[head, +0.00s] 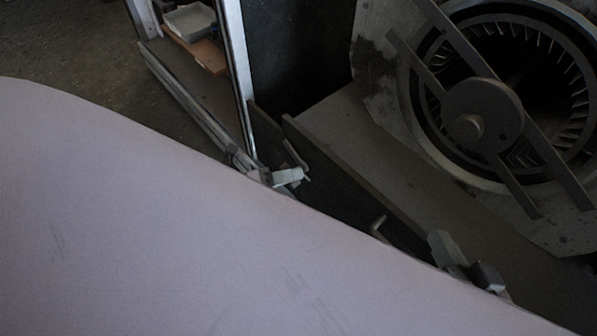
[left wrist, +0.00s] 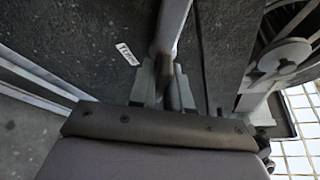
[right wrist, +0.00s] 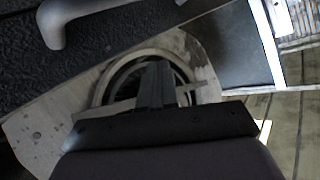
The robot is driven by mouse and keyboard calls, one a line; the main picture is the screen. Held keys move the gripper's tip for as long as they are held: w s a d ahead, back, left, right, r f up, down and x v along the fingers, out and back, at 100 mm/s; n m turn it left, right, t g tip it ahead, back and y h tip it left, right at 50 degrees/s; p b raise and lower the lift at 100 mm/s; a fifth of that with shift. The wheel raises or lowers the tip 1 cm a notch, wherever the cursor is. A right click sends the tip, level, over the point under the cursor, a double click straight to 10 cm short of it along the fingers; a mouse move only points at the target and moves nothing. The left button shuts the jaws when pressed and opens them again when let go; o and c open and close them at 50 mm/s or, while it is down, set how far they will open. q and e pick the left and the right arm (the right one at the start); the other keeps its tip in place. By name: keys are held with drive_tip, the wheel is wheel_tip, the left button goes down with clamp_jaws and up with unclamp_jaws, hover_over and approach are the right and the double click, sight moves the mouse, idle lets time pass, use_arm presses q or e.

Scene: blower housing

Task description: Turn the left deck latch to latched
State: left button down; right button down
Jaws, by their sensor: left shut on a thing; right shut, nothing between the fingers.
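In the left wrist view, a grey bar-like lever (left wrist: 167,35) runs over a dark speckled panel (left wrist: 90,35) beside a small white label (left wrist: 126,53). I take it for the left deck latch; its latched state cannot be told. My left gripper (left wrist: 166,92) is shut on its near end, and the fingers partly cover it. In the head view the left gripper (head: 289,177) is at the edge of a pale surface. My right gripper (head: 458,260) is shut and empty; in the right wrist view its fingers (right wrist: 155,85) show before the round housing opening.
The blower housing (head: 470,175) with its round vaned opening and crossing bars is at the upper right. A large pale surface blocks the head view's lower left. A grey handle (right wrist: 58,25) is upper left in the right wrist view. A shelf with a tray (head: 190,20) stands behind.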

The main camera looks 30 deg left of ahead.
use_arm(q)
drive_tip(key=shift+r+m+y+p, duration=0.15)
drive_tip(key=shift+m+y+p, duration=0.5)
drive_tip(key=shift+m, duration=0.15)
drive_tip(key=shift+m+y+p, duration=0.25)
drive_tip(key=shift+m+p, duration=0.15)
drive_tip(key=shift+m, duration=0.3)
drive_tip(key=shift+m+y, duration=0.4)
drive_tip(key=shift+m, duration=0.2)
drive_tip(key=shift+m+y+p, duration=0.35)
drive_tip(key=shift+m+y, duration=0.15)
drive_tip(key=shift+m, duration=0.1)
drive_tip(key=shift+m+y, duration=1)
drive_tip(key=shift+m, duration=0.5)
use_arm(e)
drive_tip(key=shift+s+d+r+n+h, duration=0.15)
drive_tip(key=shift+d+h, duration=0.25)
drive_tip(key=shift+d, duration=0.45)
drive_tip(key=shift+s+d+n+h, duration=0.2)
drive_tip(key=shift+d+h, duration=0.2)
drive_tip(key=shift+d, duration=0.45)
drive_tip(key=shift+a+r, duration=0.1)
use_arm(q)
drive_tip(key=c, duration=1.2)
unclamp_jaws()
drive_tip(key=shift+o, duration=0.2)
